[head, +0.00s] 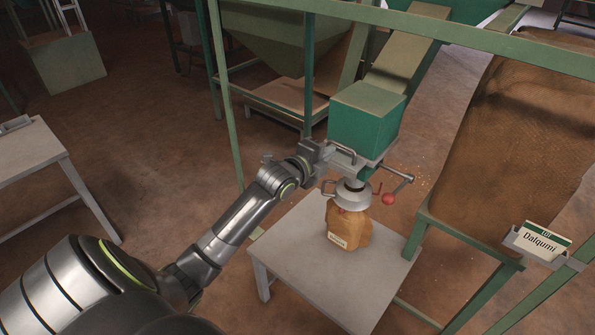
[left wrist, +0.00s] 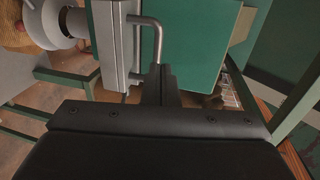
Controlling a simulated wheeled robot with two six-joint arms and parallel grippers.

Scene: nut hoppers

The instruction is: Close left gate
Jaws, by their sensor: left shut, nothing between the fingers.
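A green hopper outlet box (head: 362,128) has a grey metal gate plate (head: 362,163) along its bottom edge. A bent grey bar handle (head: 345,149) sticks out at the plate's left side. My left gripper (head: 325,151) is shut and empty at the left end of the plate, close to the handle. In the left wrist view the shut fingers (left wrist: 161,82) point at the green box, and the handle (left wrist: 157,40) shows just beyond them. I cannot tell whether they touch it. How far the plate is slid in is unclear. My right gripper is not in view.
A grey spout (head: 351,193) below the plate sits over a brown sack (head: 346,231) on a grey table (head: 325,280). A lever with a red knob (head: 389,198) is at right. Green frame posts (head: 309,75) stand near my arm. A "Dalqumi" sign (head: 540,240) is at lower right.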

